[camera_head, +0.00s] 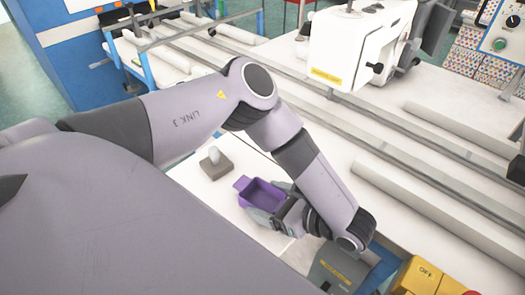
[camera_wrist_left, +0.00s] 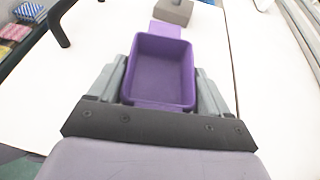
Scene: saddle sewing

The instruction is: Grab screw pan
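The screw pan is a small purple open box (camera_head: 262,194) with a flat tab at its far end, near the middle of the white table in the head view. It also shows in the left wrist view (camera_wrist_left: 162,72) and looks empty. My left gripper (camera_head: 268,204) is at the pan, with one grey finger along each long side. In the wrist view the fingers (camera_wrist_left: 162,85) lie very close to its walls. I cannot tell whether they press on it or whether the pan is lifted. My right gripper is not in view.
A grey-brown block with a pale rounded top (camera_head: 215,162) stands just beyond the pan. A white sewing machine (camera_head: 360,45) stands at the back. A dark grey box (camera_head: 338,268) and a yellow switch box (camera_head: 420,276) are at lower right. White table surface is clear around the block.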

